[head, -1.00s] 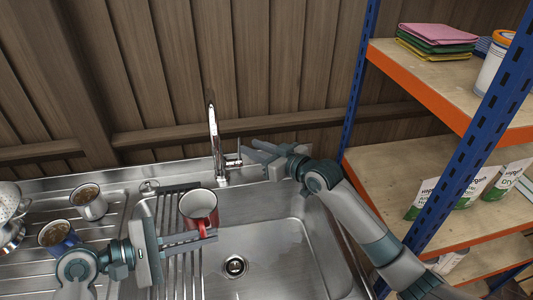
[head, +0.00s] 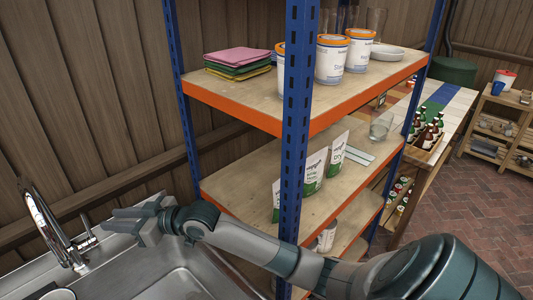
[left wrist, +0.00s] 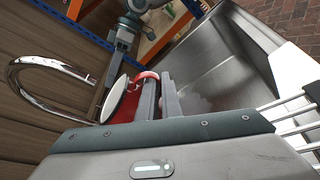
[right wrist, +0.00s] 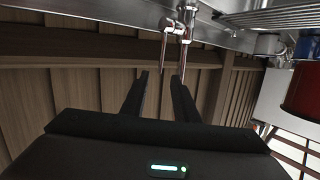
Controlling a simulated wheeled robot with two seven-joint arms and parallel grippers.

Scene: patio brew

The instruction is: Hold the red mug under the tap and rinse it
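The red mug, white inside, shows in the left wrist view (left wrist: 122,104). My left gripper (left wrist: 160,88) is shut on its handle. I see no water stream.
The steel sink basin (head: 185,285) lies below my right arm. A shelf rack with a blue post (head: 297,130) and orange edges stands close to the right, holding cloths (head: 240,62), tubs and bags. A wooden wall is behind the tap.

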